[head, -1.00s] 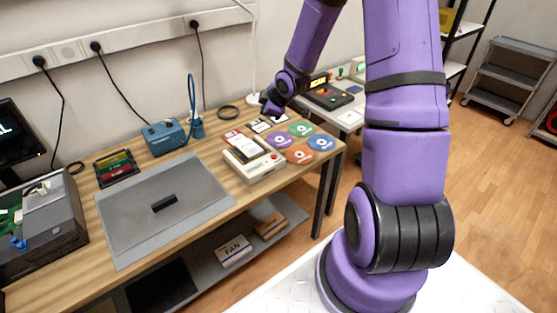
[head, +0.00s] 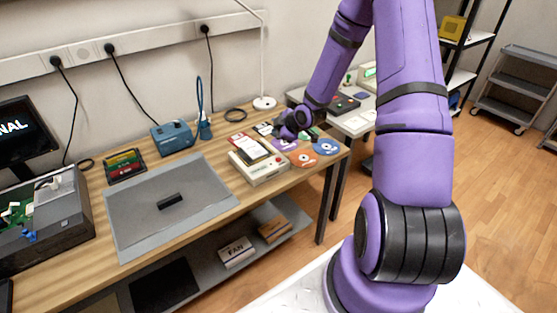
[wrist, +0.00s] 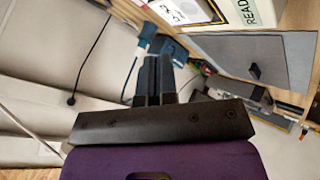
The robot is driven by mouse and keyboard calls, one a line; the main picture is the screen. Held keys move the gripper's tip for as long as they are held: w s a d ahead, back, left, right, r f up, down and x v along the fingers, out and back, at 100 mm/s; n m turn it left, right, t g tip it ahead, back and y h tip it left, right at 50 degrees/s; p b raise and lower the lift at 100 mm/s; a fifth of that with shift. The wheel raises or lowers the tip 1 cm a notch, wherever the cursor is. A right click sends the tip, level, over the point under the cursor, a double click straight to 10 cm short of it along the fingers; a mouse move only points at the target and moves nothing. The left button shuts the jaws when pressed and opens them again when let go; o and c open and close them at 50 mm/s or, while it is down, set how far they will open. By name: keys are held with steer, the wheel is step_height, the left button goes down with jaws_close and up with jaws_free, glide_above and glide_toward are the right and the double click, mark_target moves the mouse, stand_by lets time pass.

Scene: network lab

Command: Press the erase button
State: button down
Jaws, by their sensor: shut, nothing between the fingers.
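A beige boxy device (head: 262,172) stands near the right end of the wooden bench, with a dark area on its top and a small reddish spot at its front right. Which part is the erase button is too small to tell. Part of the device, with a "READY" label, shows at the top of the wrist view (wrist: 243,12). My gripper (head: 281,133) is just behind and above the device, over the discs, apart from it as far as I can see. In the wrist view its fingers (wrist: 155,66) are together and empty.
A grey mat (head: 135,215) with a black block (head: 170,201) lies left. A blue device (head: 173,138) and a lamp base (head: 264,103) stand toward the wall.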

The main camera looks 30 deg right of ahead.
mark_target(278, 160)
steer(key=shift+f, duration=4.3)
steer(key=shift+f, duration=0.1)
steer(key=shift+f, duration=0.3)
steer(key=shift+f, duration=0.35)
steer(key=shift+r, duration=0.8)
steer(key=shift+r, duration=0.1)
steer(key=shift+r, duration=2.4)
